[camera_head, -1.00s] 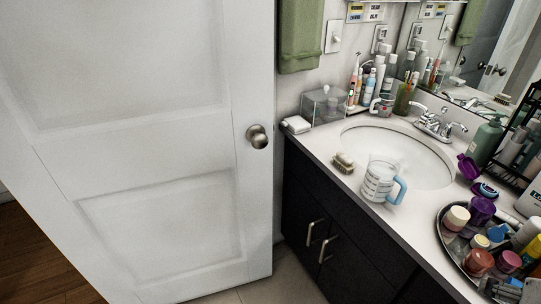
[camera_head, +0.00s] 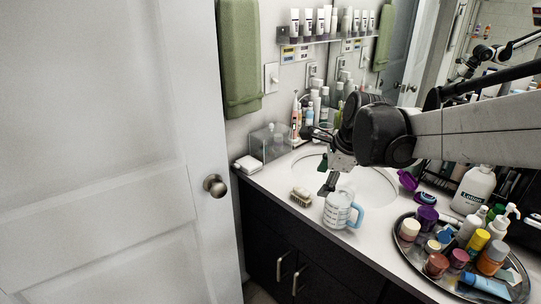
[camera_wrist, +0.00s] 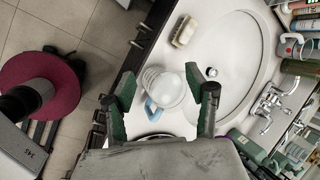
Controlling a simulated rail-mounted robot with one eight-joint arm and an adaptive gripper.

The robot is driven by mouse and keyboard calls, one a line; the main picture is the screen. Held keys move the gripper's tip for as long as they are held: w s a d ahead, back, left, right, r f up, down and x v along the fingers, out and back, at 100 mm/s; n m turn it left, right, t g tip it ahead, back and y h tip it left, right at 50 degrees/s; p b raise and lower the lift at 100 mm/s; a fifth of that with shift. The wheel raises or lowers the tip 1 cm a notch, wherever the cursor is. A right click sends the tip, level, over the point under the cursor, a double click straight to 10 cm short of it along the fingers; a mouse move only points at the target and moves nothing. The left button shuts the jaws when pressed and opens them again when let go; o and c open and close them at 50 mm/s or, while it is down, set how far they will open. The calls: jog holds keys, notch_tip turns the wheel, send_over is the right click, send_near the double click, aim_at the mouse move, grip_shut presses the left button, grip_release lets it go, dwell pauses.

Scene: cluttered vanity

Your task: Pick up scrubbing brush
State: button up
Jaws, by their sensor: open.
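The scrubbing brush (camera_head: 301,196), small with a tan body and pale bristles, lies on the counter at the front edge of the sink. It also shows in the wrist view (camera_wrist: 185,32), beyond my fingertips. My gripper (camera_head: 327,178) is above the sink's front rim, close to the brush and to its right in the head view. In the wrist view, my gripper (camera_wrist: 168,88) has its two green-padded fingers spread wide, with nothing held. A clear measuring cup with a blue handle (camera_head: 341,209) stands beside the brush, and shows between and below my fingers in the wrist view (camera_wrist: 163,88).
The sink basin (camera_head: 375,190) lies behind the brush. A round tray (camera_head: 408,268) crowded with bottles and jars is at the right. A clear box (camera_head: 268,143) and a white soap bar (camera_head: 248,163) stand at the left. A white door (camera_head: 110,150) fills the left side.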

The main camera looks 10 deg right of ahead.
aim_at(304, 191)
jog(key=w+d+f+m+g+y+p, duration=0.15)
jog(key=w+f+m, duration=0.25)
jog(key=w+m, duration=0.45)
jog(key=shift+t+h, duration=0.25)
jog(key=x, duration=0.9)
jog(key=shift+w+d+r+b, duration=0.15)
jog(key=shift+w+b, duration=0.2)
jog(key=shift+a+x, duration=0.2)
jog(key=shift+x, duration=2.45)
jog(key=shift+w+r, duration=0.1)
jog(key=shift+w, duration=0.05)
jog(key=shift+c, duration=0.5)
jog(key=c, duration=1.1)
